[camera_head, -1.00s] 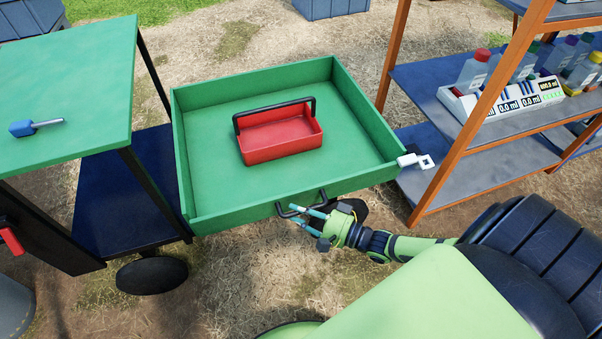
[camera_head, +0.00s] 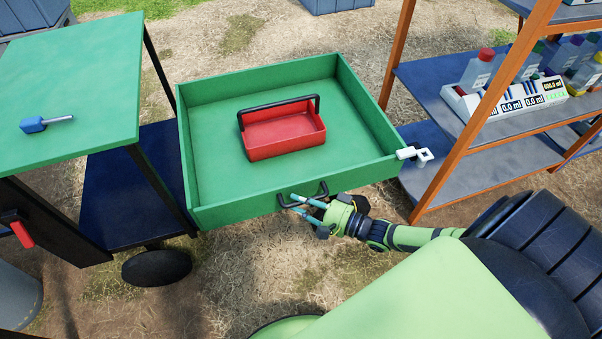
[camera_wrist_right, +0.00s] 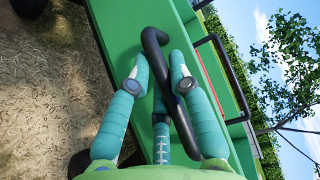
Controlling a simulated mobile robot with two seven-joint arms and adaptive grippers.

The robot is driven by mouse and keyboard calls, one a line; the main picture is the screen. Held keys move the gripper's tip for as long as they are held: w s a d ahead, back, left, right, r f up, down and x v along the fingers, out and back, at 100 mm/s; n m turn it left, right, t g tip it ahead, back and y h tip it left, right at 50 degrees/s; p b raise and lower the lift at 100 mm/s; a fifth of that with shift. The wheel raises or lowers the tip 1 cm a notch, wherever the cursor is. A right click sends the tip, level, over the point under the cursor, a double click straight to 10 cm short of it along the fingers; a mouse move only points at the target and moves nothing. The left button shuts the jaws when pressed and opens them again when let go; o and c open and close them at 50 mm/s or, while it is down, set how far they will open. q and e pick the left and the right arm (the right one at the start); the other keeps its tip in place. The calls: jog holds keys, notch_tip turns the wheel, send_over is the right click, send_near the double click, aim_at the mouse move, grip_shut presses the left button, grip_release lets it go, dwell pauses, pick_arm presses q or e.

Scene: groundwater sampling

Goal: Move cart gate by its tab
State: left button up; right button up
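The green cart tray (camera_head: 215,140) stands level, with a black handle (camera_head: 303,195) on its front wall. A white tab (camera_head: 415,154) with a square loop sticks out at its right front corner. My right gripper (camera_head: 298,202) is at the black handle, apart from the white tab. In the right wrist view, its teal fingers (camera_wrist_right: 160,75) stand apart on both sides of the black handle (camera_wrist_right: 157,60). Whether they touch it cannot be told. My left gripper is not in view.
A red tool caddy (camera_head: 284,133) sits inside the tray. A green-topped table (camera_head: 85,80) with a blue screwdriver (camera_head: 45,123) stands at left. An orange-framed shelf (camera_head: 440,135) with bottles and a white meter stands close at right of the tab.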

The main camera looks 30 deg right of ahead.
jog(key=o, duration=0.4)
jog(key=shift+w+r, duration=0.15)
jog(key=v, duration=1.2)
jog(key=shift+a, duration=0.1)
